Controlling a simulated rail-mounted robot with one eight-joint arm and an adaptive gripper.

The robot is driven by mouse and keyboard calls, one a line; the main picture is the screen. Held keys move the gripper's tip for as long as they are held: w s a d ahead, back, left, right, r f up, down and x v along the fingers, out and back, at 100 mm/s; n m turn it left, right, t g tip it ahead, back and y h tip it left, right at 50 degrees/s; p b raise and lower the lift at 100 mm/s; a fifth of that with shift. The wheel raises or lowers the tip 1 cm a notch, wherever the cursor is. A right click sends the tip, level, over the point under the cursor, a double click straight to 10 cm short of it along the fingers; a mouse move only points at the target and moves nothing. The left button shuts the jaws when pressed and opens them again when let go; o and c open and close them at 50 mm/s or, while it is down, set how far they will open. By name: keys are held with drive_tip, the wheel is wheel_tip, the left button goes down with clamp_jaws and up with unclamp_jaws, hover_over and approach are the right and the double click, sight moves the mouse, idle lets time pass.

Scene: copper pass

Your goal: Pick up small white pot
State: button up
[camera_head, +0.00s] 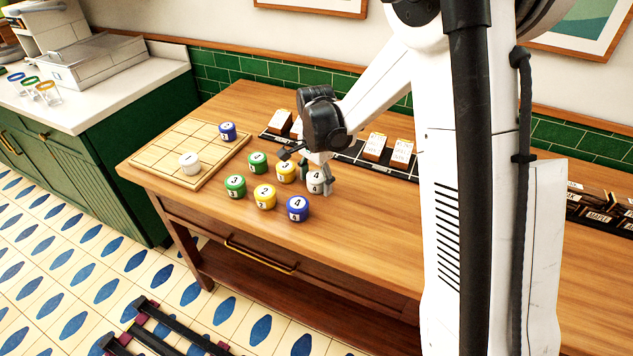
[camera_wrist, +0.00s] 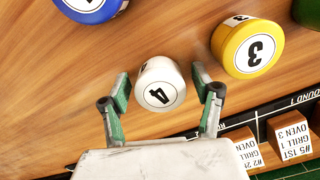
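A small white pot (camera_head: 316,183) marked 4 stands on the wooden counter, at the right end of a group of coloured pots. In the wrist view this white pot (camera_wrist: 160,72) is between the two green-padded fingers of my gripper (camera_wrist: 161,86), with a narrow gap on each side. My gripper (camera_head: 317,174) is open around it, low over the counter. Another white pot (camera_head: 189,163) stands on the light wooden grid board (camera_head: 172,148) to the left, away from my gripper.
Yellow pots (camera_head: 264,196) (camera_head: 285,171), green pots (camera_head: 235,186) (camera_head: 257,163) and a blue pot (camera_head: 298,208) stand close by. Another blue pot (camera_head: 227,131) is on the board. Behind runs a black strip with labelled blocks (camera_head: 374,147). The counter's front is clear.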

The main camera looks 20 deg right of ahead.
drive_tip(key=c, duration=1.1)
drive_tip(key=shift+c, duration=0.2)
drive_tip(key=shift+r, duration=0.15)
